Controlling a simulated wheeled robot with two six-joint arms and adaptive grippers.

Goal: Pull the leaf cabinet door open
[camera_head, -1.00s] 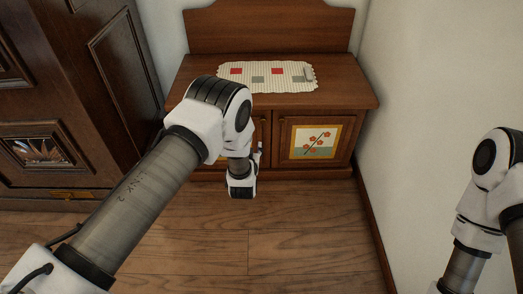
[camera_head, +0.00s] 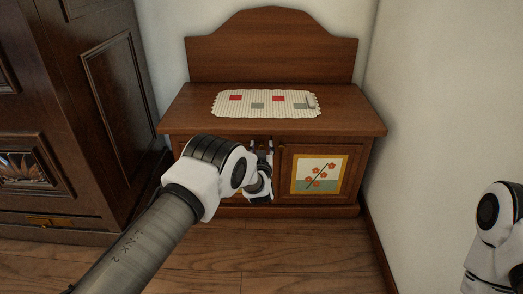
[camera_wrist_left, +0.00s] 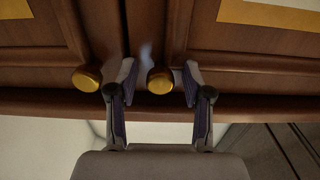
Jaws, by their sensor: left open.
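A low wooden cabinet (camera_head: 365,125) has two doors side by side. Its right door (camera_head: 320,172) bears a yellow-framed picture of red flowers on a stem. The left door (camera_wrist_left: 240,60) is mostly behind my left arm in the head view, so its picture and any leaf on it are hidden. In the wrist view, two brass knobs show. One knob (camera_wrist_left: 160,80) lies between the open fingers of my left gripper (camera_head: 261,147), apparently the left door's; the other knob (camera_wrist_left: 86,79) is outside them. The wrist view also shows the gripper (camera_wrist_left: 155,82). Both doors look shut. My right gripper is out of view.
A dark carved armoire (camera_head: 105,75) stands close on the left. A white wall (camera_head: 440,100) bounds the right. A pale runner with coloured squares (camera_head: 265,104) lies on the cabinet top. The wooden floor (camera_head: 290,260) before the cabinet is clear.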

